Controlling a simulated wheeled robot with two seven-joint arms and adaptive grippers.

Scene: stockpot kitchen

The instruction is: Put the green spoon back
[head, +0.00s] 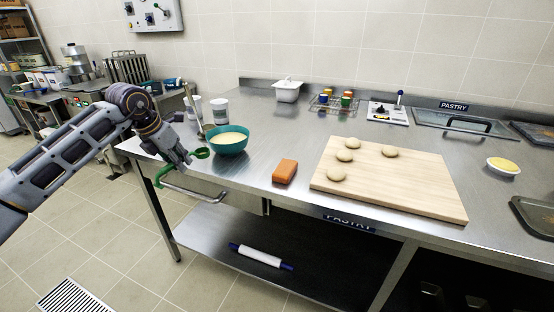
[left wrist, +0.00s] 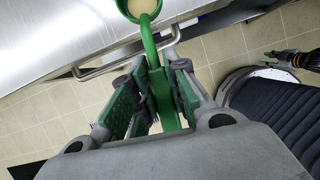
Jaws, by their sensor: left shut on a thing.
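My left gripper (head: 187,160) is shut on the green spoon (head: 202,153), just left of the teal bowl at the table's left front edge. In the left wrist view the spoon's round bowl (left wrist: 142,8) points away from the fingers and has something pale beige in it. Its handle runs back between the fingers (left wrist: 160,98). The teal bowl (head: 230,148) holds a pale yellow mix. A dark jointed part of mine, seemingly my right gripper (left wrist: 284,59), shows small at the right of the left wrist view; its fingers are unclear.
A thin metal upright (head: 190,108) and white tubs (head: 219,111) stand behind the bowl. An orange block (head: 285,171) and a board (head: 410,190) with several dough balls lie to the right. A bar handle (head: 200,195) juts from the table front. Bare steel lies behind the block.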

